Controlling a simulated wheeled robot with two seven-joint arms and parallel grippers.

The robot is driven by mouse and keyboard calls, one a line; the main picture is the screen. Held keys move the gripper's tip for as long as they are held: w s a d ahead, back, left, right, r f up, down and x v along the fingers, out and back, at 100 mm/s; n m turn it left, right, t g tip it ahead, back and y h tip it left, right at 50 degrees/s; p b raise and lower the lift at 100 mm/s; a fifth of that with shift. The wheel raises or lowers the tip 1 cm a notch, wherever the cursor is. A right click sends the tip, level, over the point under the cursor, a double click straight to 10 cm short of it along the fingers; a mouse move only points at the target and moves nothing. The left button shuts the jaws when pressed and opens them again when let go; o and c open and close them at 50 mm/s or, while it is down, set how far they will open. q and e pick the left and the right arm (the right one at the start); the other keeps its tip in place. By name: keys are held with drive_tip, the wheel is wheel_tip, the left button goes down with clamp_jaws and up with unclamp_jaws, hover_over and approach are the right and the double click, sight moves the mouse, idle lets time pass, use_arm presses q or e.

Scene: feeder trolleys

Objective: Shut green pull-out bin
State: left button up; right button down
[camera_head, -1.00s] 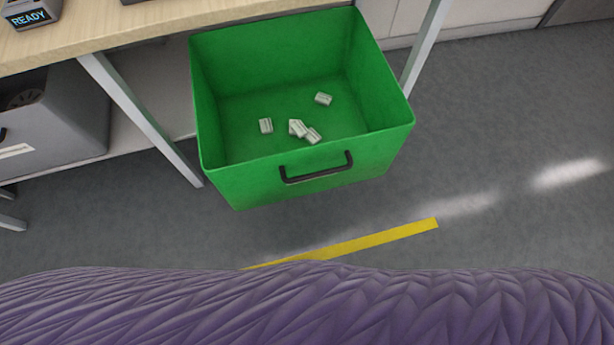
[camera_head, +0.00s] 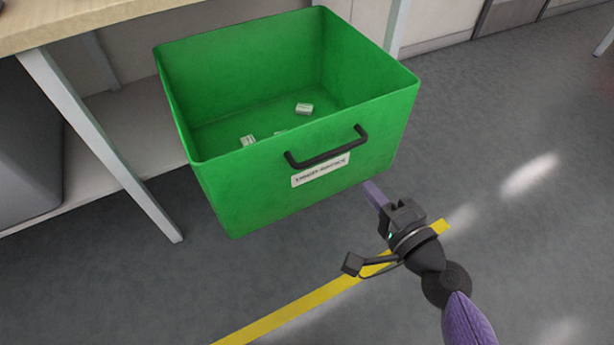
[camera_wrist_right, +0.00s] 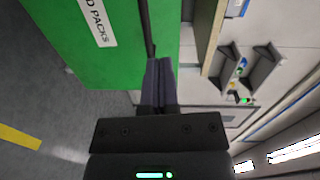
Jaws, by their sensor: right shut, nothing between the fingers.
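The green pull-out bin (camera_head: 290,190) stands pulled out from under the table in the head view, with its black handle (camera_head: 328,150) and a white label (camera_head: 320,171) on the front. Several small pale packs (camera_head: 304,109) lie inside it, partly hidden by the front wall. My right gripper (camera_head: 372,192) is shut and empty, just in front of the bin's front face, below and right of the handle. In the right wrist view the shut fingers (camera_wrist_right: 158,80) point towards the green front (camera_wrist_right: 70,40). Whether they touch it I cannot tell. My left gripper is out of view.
A wooden tabletop (camera_head: 70,20) with a pale metal leg (camera_head: 100,145) is at the left, close to the bin. A grey box (camera_head: 25,150) sits under the table. A yellow line (camera_head: 300,306) marks the open grey floor in front of the bin.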

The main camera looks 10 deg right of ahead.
drive_tip(key=r, duration=0.1)
approach(320, 123)
drive_tip(key=shift+m+t+y, duration=0.3)
drive_tip(key=shift+t, duration=0.1)
drive_tip(key=x, duration=0.4)
drive_tip(key=f+x, duration=0.1)
drive_tip(key=x, duration=0.1)
drive_tip(key=shift+p, duration=0.4)
drive_tip(key=shift+w+a+r, duration=0.1)
drive_tip(key=shift+w+a, duration=0.05)
drive_tip(key=shift+w, duration=0.55)
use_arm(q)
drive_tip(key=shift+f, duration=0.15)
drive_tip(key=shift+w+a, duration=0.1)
